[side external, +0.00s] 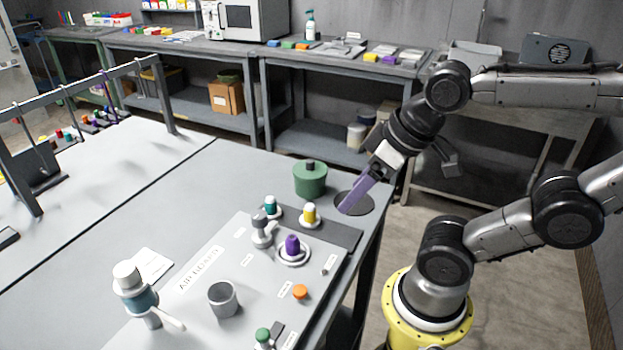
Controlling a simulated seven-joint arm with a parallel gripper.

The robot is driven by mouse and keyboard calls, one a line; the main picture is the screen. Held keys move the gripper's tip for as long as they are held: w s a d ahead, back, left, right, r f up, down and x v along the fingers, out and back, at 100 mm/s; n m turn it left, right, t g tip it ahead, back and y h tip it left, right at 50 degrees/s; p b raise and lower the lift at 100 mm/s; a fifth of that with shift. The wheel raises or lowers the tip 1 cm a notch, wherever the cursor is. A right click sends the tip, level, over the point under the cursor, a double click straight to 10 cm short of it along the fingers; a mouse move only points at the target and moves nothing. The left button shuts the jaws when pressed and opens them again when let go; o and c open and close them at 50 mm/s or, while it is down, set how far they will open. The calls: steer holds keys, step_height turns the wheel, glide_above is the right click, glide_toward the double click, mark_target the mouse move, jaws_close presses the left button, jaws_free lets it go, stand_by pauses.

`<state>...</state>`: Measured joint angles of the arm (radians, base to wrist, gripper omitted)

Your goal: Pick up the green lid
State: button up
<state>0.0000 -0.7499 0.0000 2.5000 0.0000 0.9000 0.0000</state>
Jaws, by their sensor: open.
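A green round pot-like piece (311,184) stands upright near the back right of the table. The gap between the fingers is hard to see from this side.
Left and in front of the green piece are a teal-topped piece (270,204), a yellow-topped piece (309,213), a purple-topped piece (292,245) and a grey cup (223,298). A small green-topped piece (263,335) is at the front. The table's left part (120,190) is mostly clear.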

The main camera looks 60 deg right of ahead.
steer(key=shift+c, duration=0.6)
